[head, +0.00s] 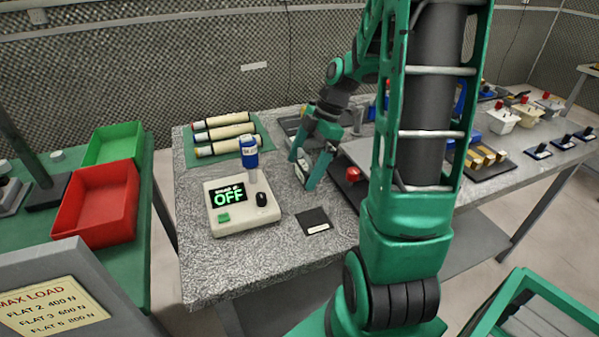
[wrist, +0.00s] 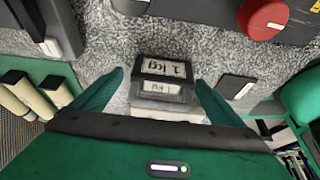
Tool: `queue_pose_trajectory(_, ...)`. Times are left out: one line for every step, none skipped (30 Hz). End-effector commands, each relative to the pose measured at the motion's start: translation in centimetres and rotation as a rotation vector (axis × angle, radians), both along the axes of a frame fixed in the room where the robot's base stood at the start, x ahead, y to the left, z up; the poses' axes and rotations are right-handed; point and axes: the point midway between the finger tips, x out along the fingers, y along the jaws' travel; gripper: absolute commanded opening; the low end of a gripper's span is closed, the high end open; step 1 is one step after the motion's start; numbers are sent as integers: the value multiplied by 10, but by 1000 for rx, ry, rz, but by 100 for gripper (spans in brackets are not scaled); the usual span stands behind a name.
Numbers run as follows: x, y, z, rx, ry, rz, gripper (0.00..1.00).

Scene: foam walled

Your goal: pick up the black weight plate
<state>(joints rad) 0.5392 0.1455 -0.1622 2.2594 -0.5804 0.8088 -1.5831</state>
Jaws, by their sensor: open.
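A black block (wrist: 165,68) marked "1 kg", seemingly the weight plate, shows in the middle of the wrist view. A second "1 kg" label shows on its nearer side, above a paler part. My gripper (wrist: 160,80) is open, with one green finger on each side of the block and a visible gap at both sides. In the head view my gripper (head: 303,172) points down low over the speckled table (head: 265,270). The block is mostly hidden there by the fingers, and I cannot tell whether it touches them.
A black pad (head: 313,222) lies in front. Several pale rolls (head: 222,132) lie behind. A red knob (wrist: 264,18) is close by in the wrist view.

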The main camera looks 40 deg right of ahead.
Motion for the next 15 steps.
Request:
queue_pose_trajectory(0,0,-1,0,0,0,92)
queue_pose_trajectory(0,0,-1,0,0,0,92)
queue_pose_trajectory(0,0,-1,0,0,0,92)
queue_pose_trajectory(0,0,0,0,0,0,92)
queue_pose_trajectory(0,0,0,0,0,0,92)
queue_pose_trajectory(0,0,0,0,0,0,92)
queue_pose_trajectory(0,0,0,0,0,0,85)
queue_pose_trajectory(0,0,0,0,0,0,78)
queue_pose_trajectory(0,0,0,0,0,0,68)
queue_pose_trajectory(0,0,0,0,0,0,61)
queue_pose_trajectory(0,0,0,0,0,0,54)
queue_pose_trajectory(0,0,0,0,0,0,44)
queue_pose_trajectory(0,0,0,0,0,0,37)
queue_pose_trajectory(0,0,0,0,-1,0,30)
queue_pose_trajectory(0,0,0,0,-1,0,20)
